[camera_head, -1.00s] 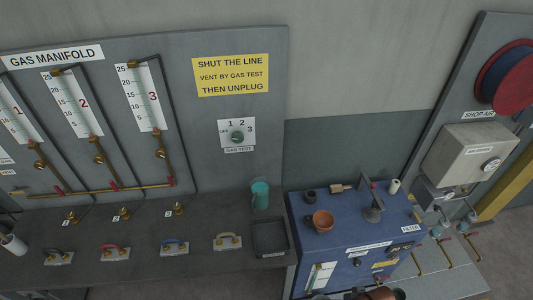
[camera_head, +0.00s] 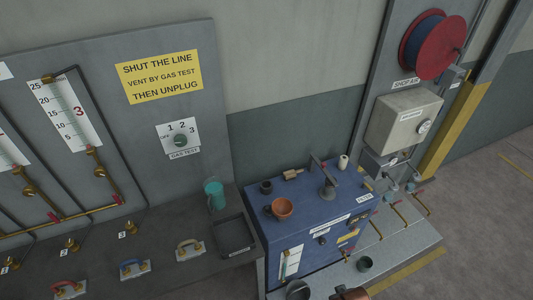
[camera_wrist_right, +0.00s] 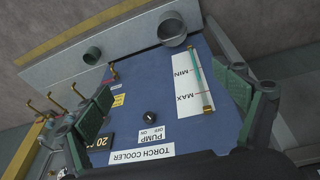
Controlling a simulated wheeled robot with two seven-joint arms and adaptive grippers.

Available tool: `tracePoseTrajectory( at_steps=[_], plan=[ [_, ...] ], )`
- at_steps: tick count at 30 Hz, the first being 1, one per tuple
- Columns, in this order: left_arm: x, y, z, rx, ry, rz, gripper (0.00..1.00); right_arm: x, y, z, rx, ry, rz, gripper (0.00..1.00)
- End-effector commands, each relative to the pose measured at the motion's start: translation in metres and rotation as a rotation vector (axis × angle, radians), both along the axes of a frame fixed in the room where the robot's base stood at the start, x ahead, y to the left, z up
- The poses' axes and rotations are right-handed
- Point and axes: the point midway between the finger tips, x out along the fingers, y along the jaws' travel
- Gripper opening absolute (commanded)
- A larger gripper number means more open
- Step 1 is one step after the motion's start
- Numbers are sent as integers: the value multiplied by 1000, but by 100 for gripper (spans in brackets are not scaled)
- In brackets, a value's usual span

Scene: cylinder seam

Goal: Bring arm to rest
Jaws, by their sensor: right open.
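My right gripper (camera_wrist_right: 170,88) is open and empty in the right wrist view, its two green-padded fingers spread wide. Between and beyond them is the front of the blue torch cooler (camera_wrist_right: 150,85), upside down in this view, with a black pump knob (camera_wrist_right: 150,117) and a MIN/MAX level gauge (camera_wrist_right: 194,85). The fingers appear apart from the panel, though the exact gap is hard to judge. In the head view the cooler (camera_head: 285,236) stands right of the bench. My left gripper is not in view.
A grey ledge (camera_head: 405,250) carries a dark cup (camera_head: 364,264). Left are a bench with a teal mug (camera_head: 214,193) and tray (camera_head: 234,237). Open floor lies at right.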

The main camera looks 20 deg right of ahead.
Motion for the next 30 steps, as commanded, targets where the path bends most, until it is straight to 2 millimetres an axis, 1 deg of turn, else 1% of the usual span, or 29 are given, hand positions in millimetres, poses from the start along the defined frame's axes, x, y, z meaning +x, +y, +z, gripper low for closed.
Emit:
tracePoseTrajectory(
  at_steps=[1, 2, 5, 6, 8, 9, 10, 11, 12, 14, 15, 17, 18, 20, 21, 24, 27, 30],
  plan=[
    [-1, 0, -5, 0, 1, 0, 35, 0, 1, -22, 2, 11, 2, 90],
    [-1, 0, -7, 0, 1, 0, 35, 0, 2, -35, 3, 15, 4, 90],
    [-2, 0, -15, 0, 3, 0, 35, -3, 4, -84, 8, 34, 11, 90],
    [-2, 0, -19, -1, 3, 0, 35, -5, 5, -108, 10, 41, 15, 90],
    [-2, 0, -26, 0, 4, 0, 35, -12, 7, -148, 13, 57, 20, 90],
    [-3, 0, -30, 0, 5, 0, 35, -17, 8, -174, 14, 65, 24, 90],
    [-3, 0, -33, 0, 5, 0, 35, -22, 8, -193, 15, 72, 27, 90],
    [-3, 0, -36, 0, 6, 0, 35, -29, 9, -212, 17, 81, 30, 90],
    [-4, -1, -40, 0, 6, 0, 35, -37, 10, -236, 18, 89, 34, 90],
    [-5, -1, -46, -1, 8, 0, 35, -53, 12, -272, 20, 104, 41, 90],
    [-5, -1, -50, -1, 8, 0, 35, -64, 12, -294, 22, 113, 45, 90],
    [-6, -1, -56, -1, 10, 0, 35, -83, 14, -326, 23, 127, 53, 90],
    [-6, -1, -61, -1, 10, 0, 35, -97, 14, -346, 24, 137, 57, 90],
    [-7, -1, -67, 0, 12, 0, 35, -119, 15, -374, 26, 152, 64, 90],
    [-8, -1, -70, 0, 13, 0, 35, -134, 15, -391, 26, 160, 68, 90],
    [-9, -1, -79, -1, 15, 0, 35, -170, 14, -424, 28, 180, 79, 90],
    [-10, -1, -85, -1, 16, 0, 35, -201, 13, -445, 29, 194, 87, 90],
    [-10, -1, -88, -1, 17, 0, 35, -220, 12, -456, 29, 203, 92, 90]
  ],
)
